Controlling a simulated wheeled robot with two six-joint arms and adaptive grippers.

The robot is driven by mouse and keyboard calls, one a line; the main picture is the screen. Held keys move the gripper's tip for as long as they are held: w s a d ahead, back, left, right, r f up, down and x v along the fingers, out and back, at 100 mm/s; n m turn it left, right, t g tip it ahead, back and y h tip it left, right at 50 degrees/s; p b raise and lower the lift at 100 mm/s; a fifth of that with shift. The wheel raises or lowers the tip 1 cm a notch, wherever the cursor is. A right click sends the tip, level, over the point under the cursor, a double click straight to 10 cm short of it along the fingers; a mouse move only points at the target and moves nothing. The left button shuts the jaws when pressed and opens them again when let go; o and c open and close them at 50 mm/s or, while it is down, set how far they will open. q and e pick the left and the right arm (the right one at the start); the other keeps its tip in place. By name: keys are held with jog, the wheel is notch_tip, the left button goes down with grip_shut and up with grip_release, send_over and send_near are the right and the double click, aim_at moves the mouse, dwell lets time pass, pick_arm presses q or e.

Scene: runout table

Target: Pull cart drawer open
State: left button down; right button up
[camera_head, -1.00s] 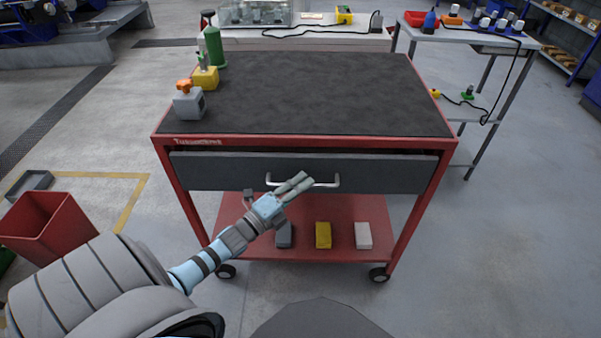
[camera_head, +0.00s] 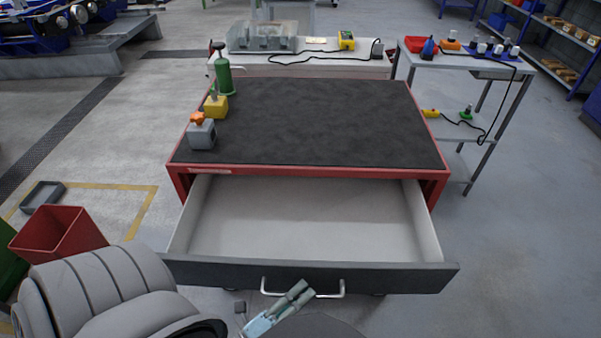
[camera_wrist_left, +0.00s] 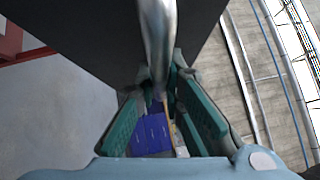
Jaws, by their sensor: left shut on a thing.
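The red cart (camera_head: 300,172) with a black top stands in front of me. Its drawer (camera_head: 300,222) is pulled far out toward me, and its pale inside is empty. The dark drawer front has a silver bar handle (camera_head: 330,294), which also shows in the left wrist view (camera_wrist_left: 158,35). My left gripper (camera_head: 300,289) is at the handle, with its fingers shut around the bar. In the left wrist view its green fingers (camera_wrist_left: 160,95) lie on both sides of the bar. My right gripper is not in view.
A red bin (camera_head: 58,236) stands on the floor at left. A side table (camera_head: 470,66) stands behind at right. Floor right of the cart is clear.

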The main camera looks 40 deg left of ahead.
pick_arm(q)
jog(key=shift+s+d, duration=0.1)
jog(key=shift+s, duration=0.05)
jog(key=c, duration=1.7)
grip_release()
jog(key=s, duration=0.4)
jog(key=s+a+f, duration=0.1)
jog(key=s, duration=0.6)
jog(key=shift+s+a+f, duration=0.35)
jog(key=shift+a, duration=0.05)
